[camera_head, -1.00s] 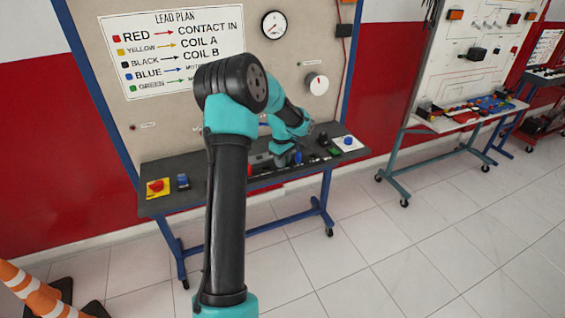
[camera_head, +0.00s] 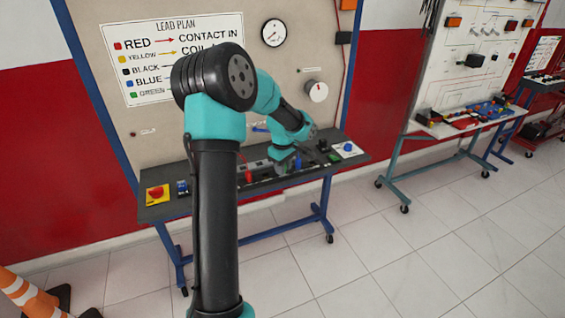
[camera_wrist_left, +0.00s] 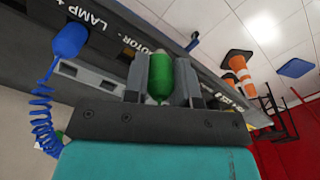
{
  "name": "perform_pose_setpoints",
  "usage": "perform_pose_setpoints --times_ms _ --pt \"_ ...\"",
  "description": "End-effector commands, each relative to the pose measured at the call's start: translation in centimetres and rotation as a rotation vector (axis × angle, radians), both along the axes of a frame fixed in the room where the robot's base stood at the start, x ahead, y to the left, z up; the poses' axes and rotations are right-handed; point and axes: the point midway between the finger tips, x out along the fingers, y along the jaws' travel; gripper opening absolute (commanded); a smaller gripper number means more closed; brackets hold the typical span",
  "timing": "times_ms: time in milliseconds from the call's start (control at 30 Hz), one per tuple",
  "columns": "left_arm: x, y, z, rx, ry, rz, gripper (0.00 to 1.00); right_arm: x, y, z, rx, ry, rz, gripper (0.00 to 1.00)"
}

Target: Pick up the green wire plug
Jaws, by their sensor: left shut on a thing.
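The green wire plug (camera_wrist_left: 160,77) sits upright between the two grey fingers of my left gripper (camera_wrist_left: 161,72) in the left wrist view. The fingers are shut on it, one on each side. In the head view my left gripper (camera_head: 284,166) is low over the dark bench top, and the green plug cannot be made out there. A blue plug (camera_wrist_left: 70,40) with a coiled blue wire (camera_wrist_left: 42,115) is to the left of the gripper in the wrist view. My right gripper is not in view.
The bench (camera_head: 215,192) carries a red button on a yellow base (camera_head: 155,192), a red plug (camera_head: 248,176) and a blue knob on a white plate (camera_head: 347,147). An upright board with a lead plan (camera_head: 175,60) stands behind.

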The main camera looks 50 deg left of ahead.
Motion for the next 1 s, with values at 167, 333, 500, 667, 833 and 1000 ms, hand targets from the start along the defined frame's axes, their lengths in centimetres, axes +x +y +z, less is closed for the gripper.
perform_pose_setpoints --times_ms 167,333,500,667,833,1000 --pt "-2.7 -3.5 0.5 0.0 -0.001 -0.003 0.03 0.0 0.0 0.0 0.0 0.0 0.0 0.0" --pt "-4.8 -6.4 0.8 0.0 -0.001 -0.003 0.03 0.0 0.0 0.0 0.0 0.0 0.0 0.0" --pt "-6.1 -8.1 1.0 0.0 -0.002 -0.001 0.03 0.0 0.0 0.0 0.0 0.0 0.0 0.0" --pt "-6.6 -8.7 1.0 0.001 -0.001 0.0 0.03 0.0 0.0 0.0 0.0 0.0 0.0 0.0" --pt "-6.6 -8.7 1.0 0.0 0.0 0.0 0.03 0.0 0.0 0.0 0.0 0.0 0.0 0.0" --pt "-6.6 -8.7 1.0 0.0 0.0 0.0 0.03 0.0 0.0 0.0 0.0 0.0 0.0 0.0"
